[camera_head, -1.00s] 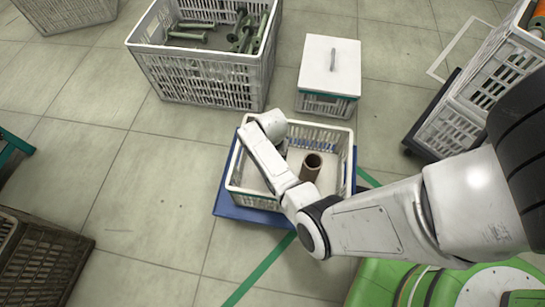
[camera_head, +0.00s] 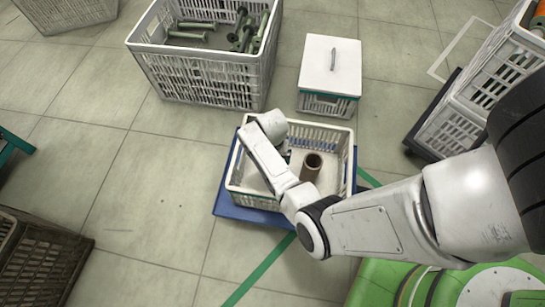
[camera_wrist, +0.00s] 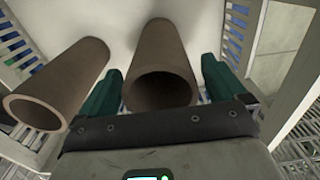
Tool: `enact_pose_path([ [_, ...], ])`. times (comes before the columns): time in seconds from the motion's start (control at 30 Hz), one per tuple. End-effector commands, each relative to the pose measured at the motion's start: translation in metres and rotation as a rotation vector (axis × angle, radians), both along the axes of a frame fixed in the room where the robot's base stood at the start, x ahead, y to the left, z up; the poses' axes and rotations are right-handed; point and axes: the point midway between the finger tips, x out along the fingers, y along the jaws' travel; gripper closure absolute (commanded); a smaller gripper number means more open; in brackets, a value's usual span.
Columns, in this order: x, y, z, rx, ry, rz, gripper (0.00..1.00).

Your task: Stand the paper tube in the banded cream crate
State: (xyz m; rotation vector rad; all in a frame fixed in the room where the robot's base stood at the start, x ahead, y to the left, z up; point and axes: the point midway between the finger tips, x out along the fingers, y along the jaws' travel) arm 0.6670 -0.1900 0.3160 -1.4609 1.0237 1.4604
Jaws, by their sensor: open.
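The cream crate (camera_head: 345,163) stands open in the middle of the head view. One brown paper tube (camera_head: 312,168) stands upright in it, open end up. In the wrist view one tube (camera_wrist: 163,57) stands between my gripper's fingers, and a second tube (camera_wrist: 70,78) stands to the left, outside them. My gripper (camera_wrist: 161,80) is open, its green fingers on either side of the middle tube, with a visible gap at the right finger. In the head view my arm hides the gripper and part of the crate. I cannot tell which tube shows there.
The crate rests on a blue base (camera_head: 252,214). A large grey crate (camera_head: 200,75) with bobbins stands behind left, and a white-lidded box (camera_head: 330,65) behind. A stacked crate (camera_head: 455,125) is at right, a brown crate (camera_head: 40,265) at lower left.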

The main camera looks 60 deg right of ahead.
Motion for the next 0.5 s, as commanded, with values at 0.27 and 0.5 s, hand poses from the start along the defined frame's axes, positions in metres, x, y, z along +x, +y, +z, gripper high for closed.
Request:
enact_pose_path([
  [0.27, 0.000, -0.001, 0.049, -0.003, -0.001, 0.002, 0.02],
  [0.5, 0.000, -0.001, 0.095, -0.002, 0.000, 0.001, 0.02],
])
